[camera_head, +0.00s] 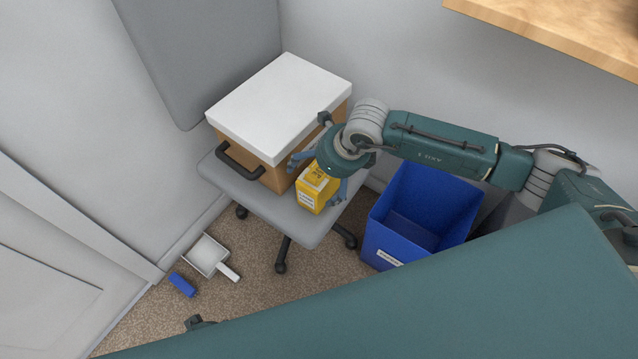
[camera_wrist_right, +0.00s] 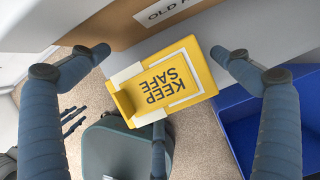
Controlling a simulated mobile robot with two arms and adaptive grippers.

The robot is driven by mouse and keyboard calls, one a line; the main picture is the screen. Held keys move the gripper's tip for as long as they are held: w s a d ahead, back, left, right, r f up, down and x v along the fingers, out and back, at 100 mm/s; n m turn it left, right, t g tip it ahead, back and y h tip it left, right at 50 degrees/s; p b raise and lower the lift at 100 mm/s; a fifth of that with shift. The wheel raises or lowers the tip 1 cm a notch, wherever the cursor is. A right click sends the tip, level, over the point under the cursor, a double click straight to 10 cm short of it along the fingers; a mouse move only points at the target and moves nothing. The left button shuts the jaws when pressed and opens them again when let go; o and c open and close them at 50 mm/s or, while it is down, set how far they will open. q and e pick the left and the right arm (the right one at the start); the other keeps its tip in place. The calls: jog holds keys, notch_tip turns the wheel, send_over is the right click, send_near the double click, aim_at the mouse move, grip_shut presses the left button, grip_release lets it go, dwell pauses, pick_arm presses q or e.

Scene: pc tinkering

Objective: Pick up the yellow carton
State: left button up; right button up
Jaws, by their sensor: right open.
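The yellow carton (camera_head: 309,196) stands on the grey seat of an office chair (camera_head: 305,230), in front of a brown box. Its top, marked "KEEP SAFE", faces the right wrist camera (camera_wrist_right: 160,88). My right gripper (camera_head: 318,176) is over the carton, with its blue-grey fingers spread to either side of it. In the right wrist view the open fingers (camera_wrist_right: 160,55) show left and right of the carton, with gaps between them and its sides. My right wrist hides part of the carton in the head view. I do not see my left gripper.
A brown box with a white lid (camera_head: 280,105) and dark handle sits on the chair behind the carton. An open blue bin (camera_head: 400,241) stands right of the chair. A white dustpan (camera_head: 207,254) and blue brush (camera_head: 182,284) lie on the carpet. A wooden shelf (camera_head: 560,32) is upper right.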

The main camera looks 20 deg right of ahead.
pick_arm(q)
jog(key=shift+w+r, duration=0.1)
jog(key=shift+r, duration=0.05)
jog(key=shift+s+a+f, duration=0.1)
jog(key=shift+s+f, duration=0.1)
jog(key=shift+s, duration=0.15)
pick_arm(e)
jog(key=c, duration=1.6)
jog(key=shift+r, duration=0.15)
notch_tip(320, 180, up, 9)
jog(key=shift+f+p, duration=0.15)
jog(key=shift+p, duration=0.35)
jog(key=c, duration=0.3)
jog(key=shift+r, duration=0.55)
jog(key=shift+c, duration=0.2)
pick_arm(q)
jog(key=f, duration=0.1)
jog(key=s+f, duration=0.1)
jog(key=shift+s+f, duration=0.3)
jog(key=shift+f, duration=0.1)
